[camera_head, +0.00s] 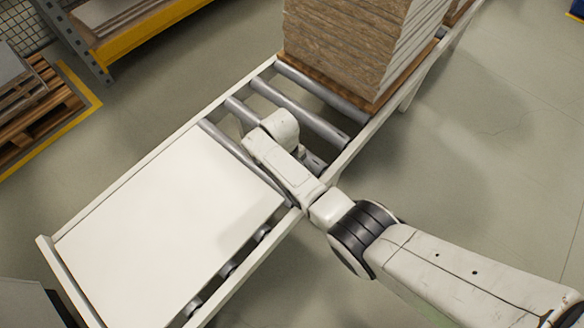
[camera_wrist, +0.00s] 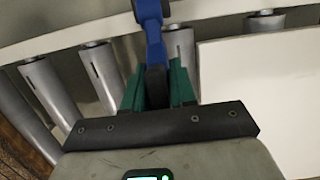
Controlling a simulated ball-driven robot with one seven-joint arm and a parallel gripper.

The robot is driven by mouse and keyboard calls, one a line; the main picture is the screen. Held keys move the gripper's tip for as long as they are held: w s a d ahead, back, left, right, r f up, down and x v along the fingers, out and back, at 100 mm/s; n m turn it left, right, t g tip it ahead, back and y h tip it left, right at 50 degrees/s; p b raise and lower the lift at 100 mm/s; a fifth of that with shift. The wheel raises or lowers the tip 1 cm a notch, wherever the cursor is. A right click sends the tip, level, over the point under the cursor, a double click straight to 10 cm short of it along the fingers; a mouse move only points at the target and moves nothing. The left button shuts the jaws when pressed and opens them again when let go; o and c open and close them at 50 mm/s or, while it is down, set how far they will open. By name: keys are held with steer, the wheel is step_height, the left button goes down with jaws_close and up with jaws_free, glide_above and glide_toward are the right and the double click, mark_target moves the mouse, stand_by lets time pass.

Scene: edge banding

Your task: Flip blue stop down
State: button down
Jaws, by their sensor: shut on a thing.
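The blue stop (camera_wrist: 151,22) shows at the top middle of the wrist view, by the pale side rail of the roller conveyor. My gripper (camera_wrist: 158,88) has green fingers, and they are shut on the lower part of the stop. The stop runs down between the fingers, and its lower end is hidden there. In the head view my arm reaches over the conveyor's right rail to the gap between the panel and the stack. My fingers and the stop are hidden there behind my arm.
A white panel (camera_head: 165,225) lies on the conveyor's near part. A tall stack of boards (camera_head: 350,45) stands on the rollers farther along. Bare rollers (camera_head: 300,108) lie between them. A pallet (camera_head: 38,108) and a yellow-edged rack (camera_head: 150,30) stand at left. The floor at right is clear.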

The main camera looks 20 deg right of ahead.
steer(key=shift+w+a+f+g+h+b, duration=0.1)
steer(key=shift+w+f+g+h+b, duration=0.1)
steer(key=shift+f+g+b, duration=0.35)
steer(key=shift+w+a+f+g+h+b, duration=0.15)
steer(key=shift+g+h+b, duration=0.1)
steer(key=shift+b, duration=0.5)
steer(key=shift+s+d, duration=0.1)
steer(key=shift+s, duration=0.05)
steer(key=c, duration=1.1)
jaws_free()
steer(key=shift+r, duration=0.1)
steer(key=p+v, duration=0.2)
steer(key=v, duration=0.8)
steer(key=shift+w+r, duration=0.2)
steer(key=shift+r, duration=0.05)
